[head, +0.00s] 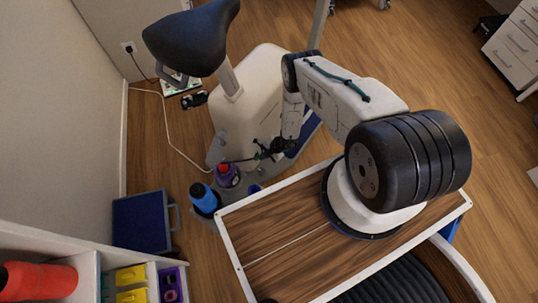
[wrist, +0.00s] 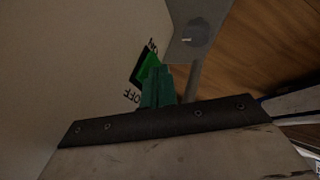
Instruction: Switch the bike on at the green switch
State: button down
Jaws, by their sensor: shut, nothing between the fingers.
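The exercise bike has a cream body (head: 252,80) and a black saddle (head: 190,38) in the head view. In the wrist view, the green switch (wrist: 149,65) sits in a black frame on the bike's pale side panel. ON is printed above it and OFF below it in that picture. My gripper's green fingers (wrist: 158,84) are shut and empty, with their tips overlapping the switch's lower right part. I cannot tell if they touch it or which way it is set. In the head view my gripper (head: 262,153) is small beside the bike body; the switch is not visible there.
A blue case (head: 142,221) lies on the floor by the wall. A grey part (wrist: 196,35) stands right of the switch.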

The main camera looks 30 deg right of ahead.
jog(key=s+d+r, duration=0.5)
jog(key=d+r, duration=0.2)
jog(key=r, duration=0.1)
jog(key=shift+s+r, duration=0.2)
jog(key=shift+r, duration=0.1)
jog(key=shift+s+f, duration=0.25)
jog(key=shift+f, duration=0.55)
